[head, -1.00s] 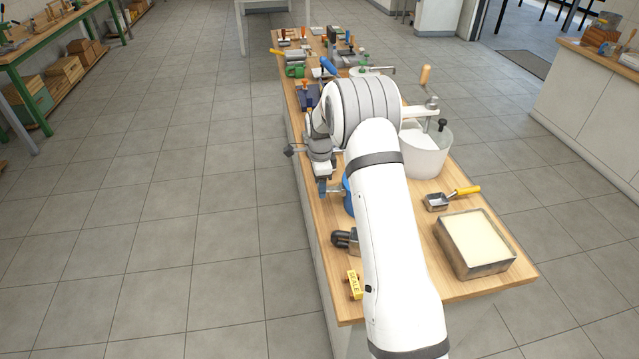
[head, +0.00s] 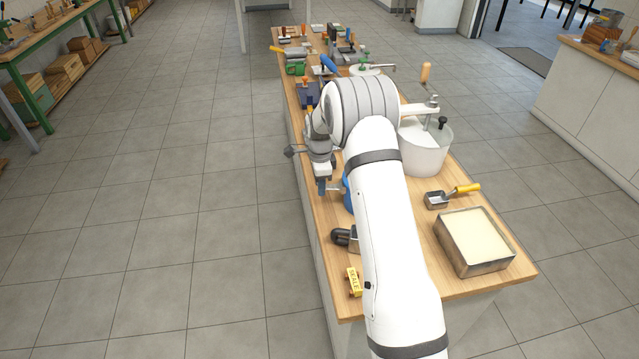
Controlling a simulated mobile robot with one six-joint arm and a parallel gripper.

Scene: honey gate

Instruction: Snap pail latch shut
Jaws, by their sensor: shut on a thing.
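A blue pail (head: 348,194) stands on the near part of the wooden bench, mostly hidden behind my white arm; only its left edge shows. My gripper (head: 326,188) is low at the left side of this blue pail, close to the bench's left edge. Its jaws are shut on a small part beside the pail, which appears to be the latch. The part is too small and too covered to make out clearly, so I cannot tell the latch's angle.
A whitish tub (head: 424,150) with a crank stands right of my arm. A scoop with a yellow handle (head: 467,188) and a metal tray of pale material (head: 440,240) lie nearer. A black-handled tool (head: 342,237) and a yellow sign (head: 353,281) are at the near left. Tools crowd the far end.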

